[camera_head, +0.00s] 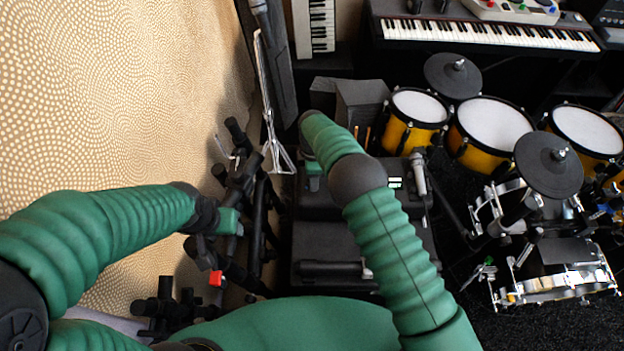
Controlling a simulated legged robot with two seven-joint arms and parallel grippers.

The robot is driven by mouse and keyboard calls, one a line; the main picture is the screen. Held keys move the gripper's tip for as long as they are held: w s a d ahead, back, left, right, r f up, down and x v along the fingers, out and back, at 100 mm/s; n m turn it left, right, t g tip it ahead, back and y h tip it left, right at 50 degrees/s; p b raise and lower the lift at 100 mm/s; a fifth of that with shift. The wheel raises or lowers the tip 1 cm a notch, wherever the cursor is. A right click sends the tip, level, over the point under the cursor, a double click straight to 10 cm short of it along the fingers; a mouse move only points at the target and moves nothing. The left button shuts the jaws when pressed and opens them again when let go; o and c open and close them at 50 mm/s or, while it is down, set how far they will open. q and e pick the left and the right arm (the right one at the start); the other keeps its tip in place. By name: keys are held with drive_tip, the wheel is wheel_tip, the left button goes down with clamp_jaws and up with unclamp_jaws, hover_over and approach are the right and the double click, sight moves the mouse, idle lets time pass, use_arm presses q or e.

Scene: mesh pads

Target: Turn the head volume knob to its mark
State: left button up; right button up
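A black box (325,205), possibly the amp head, stands in the middle beyond my body, with a small white panel (395,183) near its right side. I cannot make out a volume knob or its mark; my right arm covers part of the box. My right gripper (313,177) is a small green and dark shape at the box's left part, mostly hidden by the arm. I cannot tell whether it touches anything. My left gripper (230,222) is at the left, in front of black stands, and its finger opening does not show clearly.
Black stands (245,185) crowd the left by the patterned wall (110,90). Yellow drums (490,125) and cymbal pads (548,165) fill the right. A keyboard (480,32) stands at the back.

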drive_tip(key=shift+f, duration=0.7)
drive_tip(key=shift+c, duration=0.4)
clamp_jaws()
drive_tip(key=shift+r, duration=0.1)
